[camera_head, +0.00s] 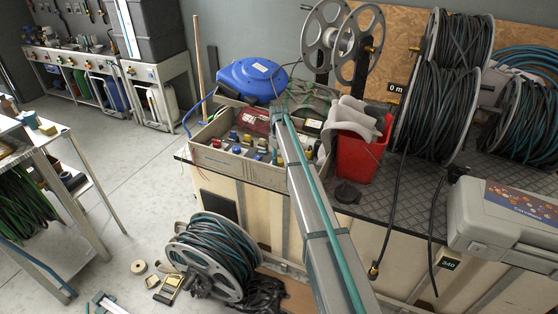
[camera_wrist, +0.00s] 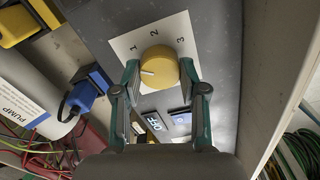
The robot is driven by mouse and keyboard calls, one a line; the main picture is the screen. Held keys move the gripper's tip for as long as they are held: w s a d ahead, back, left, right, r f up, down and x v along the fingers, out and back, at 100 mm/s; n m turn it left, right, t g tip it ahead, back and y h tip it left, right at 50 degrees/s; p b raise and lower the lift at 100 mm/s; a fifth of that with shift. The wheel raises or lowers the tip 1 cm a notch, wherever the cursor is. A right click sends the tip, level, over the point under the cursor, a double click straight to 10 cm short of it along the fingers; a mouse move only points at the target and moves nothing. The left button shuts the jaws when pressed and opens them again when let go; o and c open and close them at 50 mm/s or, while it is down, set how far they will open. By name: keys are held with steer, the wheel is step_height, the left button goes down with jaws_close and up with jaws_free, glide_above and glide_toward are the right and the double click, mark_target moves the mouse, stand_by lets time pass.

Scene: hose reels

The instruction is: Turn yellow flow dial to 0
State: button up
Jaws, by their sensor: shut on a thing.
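The yellow flow dial (camera_wrist: 160,68) is a round knob on a white scale plate (camera_wrist: 122,43) fixed to a grey panel, seen in the wrist view. The numbers 1, 2 and 3 show around its upper side; no 0 is visible. A short pale mark on the dial points left, a little below the 1. My gripper (camera_wrist: 159,72) is shut on the dial, with one green-grey finger on each side. The left finger covers part of the plate's lower left. In the head view my arm hides the area at its end, and the dial cannot be made out.
Small labels or displays (camera_wrist: 154,123) sit on the panel below the dial. A blue plug (camera_wrist: 84,95), a PUMP-labelled body (camera_wrist: 25,92) and loose wires lie left. In the head view, a parts tray (camera_head: 225,160), red bucket (camera_head: 355,155) and hose reels (camera_head: 450,80) crowd the bench.

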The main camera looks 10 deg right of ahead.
mark_target(279, 160)
steer(key=n, duration=0.6)
steer(key=shift+n+b, duration=0.3)
steer(key=shift+b, duration=0.1)
stand_by(0.3)
steer(key=o, duration=1.1)
steer(key=shift+o, duration=0.2)
step_height(279, 160, up, 12)
